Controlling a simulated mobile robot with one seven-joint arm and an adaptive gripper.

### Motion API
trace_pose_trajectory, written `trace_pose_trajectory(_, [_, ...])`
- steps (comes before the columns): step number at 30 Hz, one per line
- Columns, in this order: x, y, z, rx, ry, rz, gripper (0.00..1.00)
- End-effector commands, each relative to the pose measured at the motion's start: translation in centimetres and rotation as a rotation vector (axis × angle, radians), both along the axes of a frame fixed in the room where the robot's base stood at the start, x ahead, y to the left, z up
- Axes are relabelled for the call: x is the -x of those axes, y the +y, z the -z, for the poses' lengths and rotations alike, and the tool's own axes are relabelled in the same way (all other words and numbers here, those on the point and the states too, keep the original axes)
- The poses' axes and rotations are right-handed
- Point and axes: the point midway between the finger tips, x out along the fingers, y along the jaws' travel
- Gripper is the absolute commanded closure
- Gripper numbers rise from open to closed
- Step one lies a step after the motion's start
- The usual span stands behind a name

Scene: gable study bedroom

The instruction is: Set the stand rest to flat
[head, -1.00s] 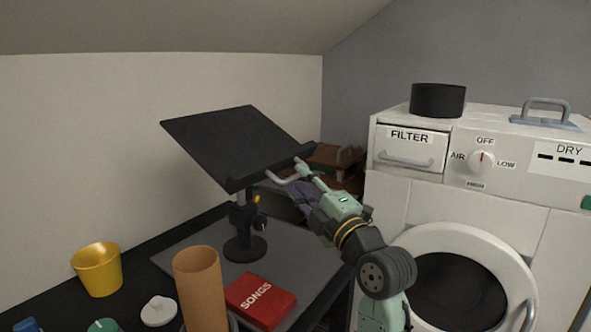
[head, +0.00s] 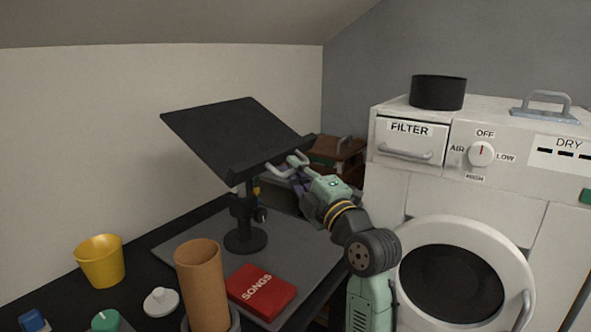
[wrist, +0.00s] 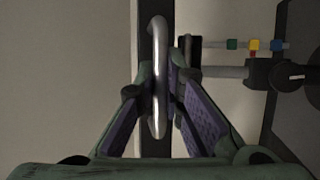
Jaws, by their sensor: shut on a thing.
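The stand rest (head: 235,135) is a black panel with a front ledge, on a black post (head: 241,205) with a round base. It is tilted, its near edge lower. A pale metal handle (head: 275,172) sticks out from the ledge. My gripper (head: 298,166) is at this handle, to the right of the post. In the wrist view the handle (wrist: 158,45) runs between the two purple-padded fingers of my gripper (wrist: 165,105), which are shut on it. Coloured markers (wrist: 254,44) sit along a rod on the stand. The exact finger contact is hard to see.
A red SONGS book (head: 260,290), brown cylinder (head: 203,285), yellow cup (head: 100,262) and white lidded thing (head: 161,302) are on the desk near the stand. A white dryer (head: 500,200) stands close right of my arm. A brown case (head: 338,152) is behind.

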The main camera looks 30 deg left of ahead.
Motion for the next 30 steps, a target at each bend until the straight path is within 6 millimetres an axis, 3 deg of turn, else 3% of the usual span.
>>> trace_pose_trajectory(20, [0.0,0.0,0.0,0.001,-0.001,0.0,1.0])
trace_pose_trajectory(30, [0.0,-0.4,-1.4,0.056,0.002,0.003,1.0])
